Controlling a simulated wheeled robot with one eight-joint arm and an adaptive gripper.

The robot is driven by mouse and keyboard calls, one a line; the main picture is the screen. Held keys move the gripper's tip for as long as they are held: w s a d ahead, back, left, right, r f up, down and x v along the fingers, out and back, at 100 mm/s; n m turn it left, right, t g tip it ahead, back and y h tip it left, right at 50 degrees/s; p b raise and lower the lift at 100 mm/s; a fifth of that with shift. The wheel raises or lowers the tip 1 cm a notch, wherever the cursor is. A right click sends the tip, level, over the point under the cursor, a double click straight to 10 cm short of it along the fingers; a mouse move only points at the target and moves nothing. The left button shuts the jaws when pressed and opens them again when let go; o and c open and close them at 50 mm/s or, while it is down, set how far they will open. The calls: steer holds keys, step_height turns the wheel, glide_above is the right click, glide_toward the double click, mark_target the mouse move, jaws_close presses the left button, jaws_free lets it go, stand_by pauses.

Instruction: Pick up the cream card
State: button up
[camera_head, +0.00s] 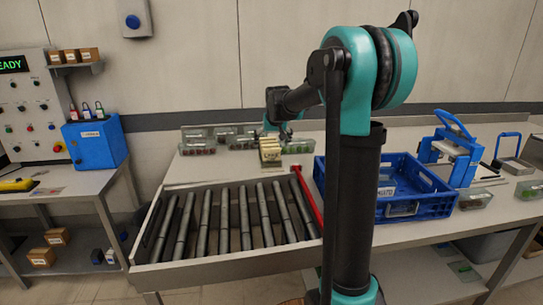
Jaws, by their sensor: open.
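Several cream card-like pieces (270,151) stand close together on the far table, just behind the roller conveyor. They are small in the picture, and I cannot tell a single cream card apart from the others. My gripper (284,133) is at the end of my arm, just above and slightly right of the cream pieces, small and dark against the wall and table. It is open, and I see nothing held in it. Its fingertips are hard to make out, and I cannot tell how far it is from the cream pieces.
Clear containers (198,141) stand left of the cards. The roller conveyor (228,257) lies in front, with a red bar (308,202) at its right end. A blue crate (437,206) sits to the right, partly behind my arm. A blue press-like device (450,150) stands beyond it.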

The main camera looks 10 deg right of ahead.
mark_target(272, 149)
steer(key=x, duration=0.5)
steer(key=shift+c, duration=0.5)
steer(key=c, duration=0.8)
